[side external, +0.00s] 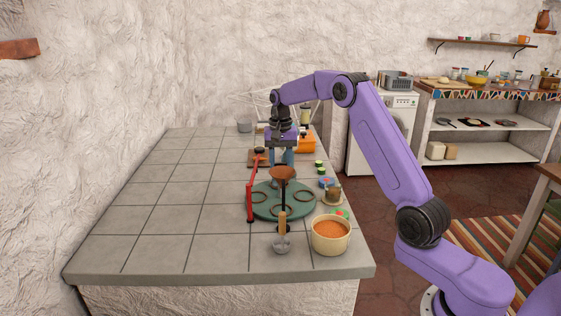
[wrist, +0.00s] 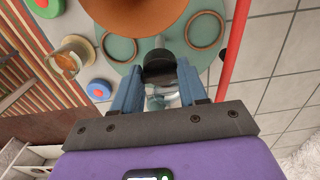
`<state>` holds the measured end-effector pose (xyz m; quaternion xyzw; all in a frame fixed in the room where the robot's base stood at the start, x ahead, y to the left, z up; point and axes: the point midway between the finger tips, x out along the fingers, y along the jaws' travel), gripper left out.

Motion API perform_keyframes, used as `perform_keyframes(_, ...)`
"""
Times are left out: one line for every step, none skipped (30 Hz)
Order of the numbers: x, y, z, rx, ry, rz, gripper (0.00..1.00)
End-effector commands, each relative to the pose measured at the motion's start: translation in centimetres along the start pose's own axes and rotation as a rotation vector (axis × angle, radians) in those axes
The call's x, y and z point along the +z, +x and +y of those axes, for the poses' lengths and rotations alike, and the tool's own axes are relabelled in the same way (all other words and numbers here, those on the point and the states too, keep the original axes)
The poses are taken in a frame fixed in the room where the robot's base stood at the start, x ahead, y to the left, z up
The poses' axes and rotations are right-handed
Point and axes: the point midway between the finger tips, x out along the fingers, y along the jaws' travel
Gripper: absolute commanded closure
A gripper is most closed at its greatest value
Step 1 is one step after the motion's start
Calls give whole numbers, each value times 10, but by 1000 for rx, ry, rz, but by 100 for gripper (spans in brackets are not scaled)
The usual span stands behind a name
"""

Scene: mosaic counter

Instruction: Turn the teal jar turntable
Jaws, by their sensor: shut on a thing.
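The teal turntable (side external: 268,208) is a round disc with several brown-rimmed ring recesses, lying on the tiled counter; it also shows in the wrist view (wrist: 165,30). My gripper (side external: 281,158) is at its far side, pointing down. In the wrist view its blue fingers (wrist: 159,66) are closed around a dark round knob (wrist: 160,68), with the teal disc around it. A brown bowl-shaped piece (side external: 283,173) stands above the disc's middle, nearer the side camera than my fingers, and hides part of the grip; it also shows in the wrist view (wrist: 140,14).
A tub of orange contents (side external: 330,235), a small jar (side external: 333,195) and a wooden-handled tool (side external: 282,222) are close by. Coloured discs (side external: 326,182) lie on the right. The left counter is clear.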

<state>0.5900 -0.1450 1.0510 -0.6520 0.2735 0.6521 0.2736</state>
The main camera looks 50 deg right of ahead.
Motion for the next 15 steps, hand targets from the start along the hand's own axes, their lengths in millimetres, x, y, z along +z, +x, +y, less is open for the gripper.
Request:
perform_keyframes(0,0,0,0,7,0,100)
perform_keyframes(0,0,0,0,12,0,100)
perform_keyframes(0,0,0,0,20,0,100)
perform_keyframes(0,0,0,0,28,0,100)
perform_keyframes(0,0,0,0,36,0,100)
perform_keyframes(0,-1,0,0,47,0,100)
perform_keyframes(0,-1,0,0,57,0,100)
perform_keyframes(0,-1,0,0,68,0,100)
perform_keyframes(0,-1,0,0,83,0,100)
perform_keyframes(0,-1,0,0,97,0,100)
perform_keyframes(0,-1,0,0,110,0,100)
perform_keyframes(0,-1,0,0,130,1,100)
perform_keyframes(0,-1,0,0,144,1,100)
perform_keyframes(0,-1,0,0,159,1,100)
perform_keyframes(0,-1,0,0,179,1,100)
